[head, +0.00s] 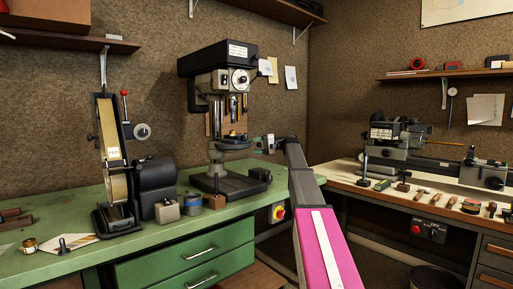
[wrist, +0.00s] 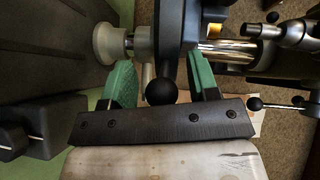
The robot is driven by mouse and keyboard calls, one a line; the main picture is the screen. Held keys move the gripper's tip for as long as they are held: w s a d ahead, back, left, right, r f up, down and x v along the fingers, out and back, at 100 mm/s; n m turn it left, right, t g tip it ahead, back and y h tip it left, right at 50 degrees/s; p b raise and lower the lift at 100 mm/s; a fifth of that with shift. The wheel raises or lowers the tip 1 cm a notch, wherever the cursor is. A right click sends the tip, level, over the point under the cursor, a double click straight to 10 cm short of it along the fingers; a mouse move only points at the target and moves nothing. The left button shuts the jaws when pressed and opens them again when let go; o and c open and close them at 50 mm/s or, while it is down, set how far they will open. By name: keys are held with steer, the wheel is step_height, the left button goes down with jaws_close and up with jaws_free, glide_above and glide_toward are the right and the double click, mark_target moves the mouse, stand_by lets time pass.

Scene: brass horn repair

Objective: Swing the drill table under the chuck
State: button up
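The drill press (head: 218,80) stands on the green bench, with its chuck (head: 234,105) hanging below the head. The drill table (head: 228,144) is a small grey piece on the column below the head; I cannot tell how exactly it lines up with the chuck. My gripper (head: 264,144) is just right of the table. In the wrist view my gripper's green fingers (wrist: 162,75) are apart, with a black ball knob (wrist: 160,93) showing between them. I see no finger clearly touching it. A dark edge, probably the table (wrist: 178,45), lies beyond; much is hidden.
The drill base (head: 230,184) is below. A belt grinder (head: 112,160) stands left, with a small grey block (head: 167,211) and a blue tin (head: 193,204) between. A lathe (head: 395,140) stands on the right bench. The bench front is mostly clear.

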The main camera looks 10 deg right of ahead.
steer(key=v, duration=1)
steer(key=shift+d, duration=0.35)
steer(key=shift+s, duration=0.1)
